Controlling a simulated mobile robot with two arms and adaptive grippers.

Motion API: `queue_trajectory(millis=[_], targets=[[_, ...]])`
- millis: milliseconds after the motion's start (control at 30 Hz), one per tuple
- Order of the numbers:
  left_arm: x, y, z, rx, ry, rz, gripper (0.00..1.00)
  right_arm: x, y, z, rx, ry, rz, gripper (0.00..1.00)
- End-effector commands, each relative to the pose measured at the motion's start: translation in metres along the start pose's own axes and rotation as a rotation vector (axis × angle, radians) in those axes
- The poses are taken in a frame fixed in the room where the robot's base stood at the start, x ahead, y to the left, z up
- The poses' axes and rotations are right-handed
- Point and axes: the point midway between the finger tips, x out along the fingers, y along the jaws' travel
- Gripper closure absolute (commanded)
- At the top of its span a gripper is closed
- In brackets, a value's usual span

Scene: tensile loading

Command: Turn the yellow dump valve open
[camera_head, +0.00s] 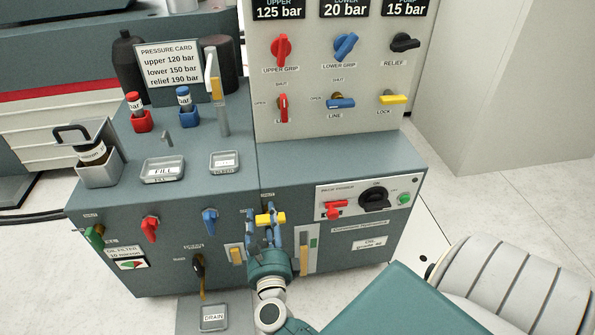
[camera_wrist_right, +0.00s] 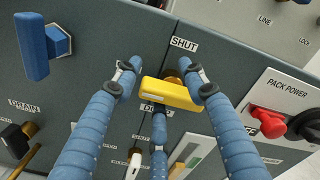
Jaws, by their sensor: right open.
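The yellow dump valve handle (camera_head: 270,218) is on the front face of the lower cabinet. It also shows in the right wrist view (camera_wrist_right: 172,93), lying crosswise with a slight tilt. A SHUT label sits above it, and the label below is partly covered. My right gripper (camera_head: 262,211) is open at the valve, its blue fingers on either side of the handle. In the right wrist view the right finger overlaps the handle's right end, and the left fingertip is near its left end. I cannot tell whether they touch it. My left gripper is not in view.
A blue valve handle (camera_head: 210,220) is left of the dump valve. A black drain handle (camera_head: 198,265) is lower left. The pack power panel (camera_head: 350,200), with a red lever (camera_head: 334,209) and a black knob (camera_head: 375,199), is to the right. A gauge strip (camera_head: 304,249) stands below.

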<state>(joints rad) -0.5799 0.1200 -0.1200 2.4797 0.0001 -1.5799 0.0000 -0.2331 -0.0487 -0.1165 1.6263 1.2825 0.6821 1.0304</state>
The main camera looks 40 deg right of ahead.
Motion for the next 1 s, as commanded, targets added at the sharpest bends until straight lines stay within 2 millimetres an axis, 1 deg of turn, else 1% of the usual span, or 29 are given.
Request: queue_trajectory(millis=[33, 200, 400, 467, 500, 533, 967, 1000], targets=[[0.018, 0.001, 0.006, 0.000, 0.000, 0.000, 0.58, 0.000, 0.004, -0.005, 0.098, -0.004, -0.002, 0.58], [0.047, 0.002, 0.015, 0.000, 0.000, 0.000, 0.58, 0.000, -0.003, -0.006, 0.423, -0.004, -0.002, 0.58], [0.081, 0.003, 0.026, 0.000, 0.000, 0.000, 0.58, 0.000, -0.009, -0.007, 0.752, -0.005, 0.000, 0.58], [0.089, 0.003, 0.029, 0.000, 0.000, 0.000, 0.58, -0.001, -0.012, -0.007, 0.840, -0.005, 0.001, 0.58], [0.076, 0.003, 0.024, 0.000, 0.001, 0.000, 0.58, -0.013, -0.016, -0.002, 0.824, 0.003, 0.003, 0.58], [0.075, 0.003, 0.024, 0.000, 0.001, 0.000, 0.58, -0.019, -0.016, -0.002, 0.823, 0.005, 0.003, 0.58], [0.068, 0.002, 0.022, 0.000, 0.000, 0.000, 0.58, -0.106, -0.017, -0.003, 0.812, 0.004, 0.001, 0.58], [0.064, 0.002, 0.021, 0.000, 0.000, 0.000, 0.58, -0.112, -0.018, 0.001, 0.805, 0.001, 0.004, 0.58]])
